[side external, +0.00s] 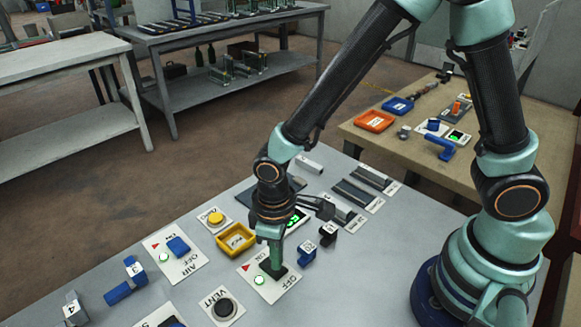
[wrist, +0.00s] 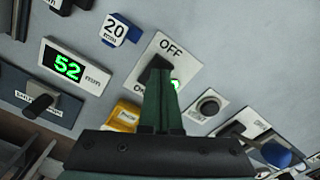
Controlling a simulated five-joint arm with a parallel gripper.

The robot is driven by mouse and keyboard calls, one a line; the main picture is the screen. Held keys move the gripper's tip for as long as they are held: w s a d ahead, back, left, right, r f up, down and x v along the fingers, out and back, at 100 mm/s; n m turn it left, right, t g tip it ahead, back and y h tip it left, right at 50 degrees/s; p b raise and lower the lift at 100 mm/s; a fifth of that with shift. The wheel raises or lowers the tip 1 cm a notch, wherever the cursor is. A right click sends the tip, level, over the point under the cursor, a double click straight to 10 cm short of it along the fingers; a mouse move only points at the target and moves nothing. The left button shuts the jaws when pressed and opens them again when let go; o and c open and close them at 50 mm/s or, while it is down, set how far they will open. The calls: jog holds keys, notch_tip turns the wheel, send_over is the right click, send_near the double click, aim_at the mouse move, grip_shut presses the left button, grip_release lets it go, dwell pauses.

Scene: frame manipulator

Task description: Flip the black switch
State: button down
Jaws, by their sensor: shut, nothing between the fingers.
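The black switch (side external: 279,272) sits on a white plate (side external: 289,284) marked OFF, beside a lit green lamp (side external: 259,280). In the wrist view the dark switch (wrist: 153,66) shows just past my fingertips, with the OFF label (wrist: 171,47) beyond it. My gripper (side external: 274,264) is shut and points down at the switch; it also shows in the wrist view (wrist: 160,72). The fingers hide part of the switch and some lettering. I cannot tell whether the fingertips touch the switch.
Blue numbered blocks (side external: 306,252) and a green display (wrist: 67,66) stand close by.

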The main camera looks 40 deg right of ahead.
jog(key=shift+f, duration=0.9)
dwell(0.3)
jog(key=shift+r, duration=3.55)
jog(key=d+r+m+t, duration=0.5)
jog(key=d+r+m, duration=0.1)
jog(key=d+r, duration=1)
jog(key=shift+s+d+r+t, duration=0.3)
jog(key=shift+s+d+r, duration=0.05)
jog(key=shift+d, duration=0.65)
